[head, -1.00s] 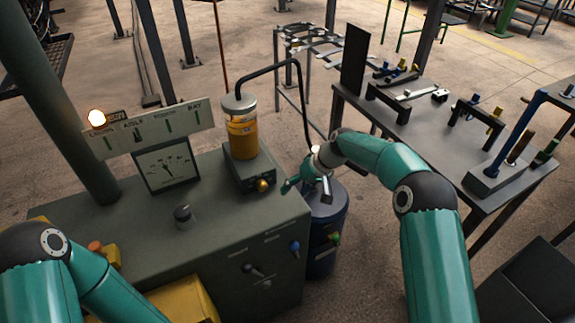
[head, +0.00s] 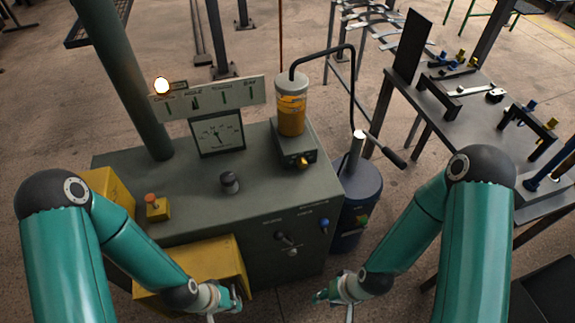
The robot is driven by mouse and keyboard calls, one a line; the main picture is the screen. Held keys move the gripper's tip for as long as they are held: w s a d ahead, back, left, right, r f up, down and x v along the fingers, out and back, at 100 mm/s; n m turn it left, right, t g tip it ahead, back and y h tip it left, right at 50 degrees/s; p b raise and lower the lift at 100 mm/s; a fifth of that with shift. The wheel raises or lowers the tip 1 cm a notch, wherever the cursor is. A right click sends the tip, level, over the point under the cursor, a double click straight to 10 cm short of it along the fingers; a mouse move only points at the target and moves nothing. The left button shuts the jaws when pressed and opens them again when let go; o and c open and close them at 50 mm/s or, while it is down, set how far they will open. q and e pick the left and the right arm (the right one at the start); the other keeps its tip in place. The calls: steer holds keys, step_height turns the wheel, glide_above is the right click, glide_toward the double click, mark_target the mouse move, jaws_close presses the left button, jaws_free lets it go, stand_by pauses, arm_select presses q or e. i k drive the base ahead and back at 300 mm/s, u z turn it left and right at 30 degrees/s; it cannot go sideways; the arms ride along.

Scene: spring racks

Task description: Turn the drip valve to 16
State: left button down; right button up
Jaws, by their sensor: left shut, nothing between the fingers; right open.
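An oil cup (head: 291,112) with amber liquid stands on a dark block (head: 287,149) at the right back of the grey-green cabinet. A small brass knob (head: 303,162) is on the front of this block; it looks like the drip valve, but its setting is too small to read. A dial gauge (head: 218,135) with a dark needle stands behind a black knob (head: 229,181) on the cabinet top. My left gripper (head: 232,300) is shut and empty, low in front of the cabinet. My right gripper (head: 322,297) is open and empty, also low, apart from the knob.
A blue drum (head: 358,201) with a black-gripped lever (head: 386,151) stands right of the cabinet. Switches (head: 284,237) are on the cabinet front. A yellow box (head: 222,262) is near my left arm. A lamp (head: 161,86) glows. A workbench (head: 440,122) is at right.

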mark_target(302, 163)
steer(key=z, duration=1.75)
steer(key=i, duration=0.1)
steer(key=u, duration=3)
steer(key=i, duration=0.25)
steer(key=u, duration=2.15)
steer(key=k, duration=1.65)
steer(key=z, duration=0.6)
steer(key=i, duration=0.3)
steer(key=z, duration=0.9)
steer(key=k, duration=0.1)
steer(key=u, duration=0.2)
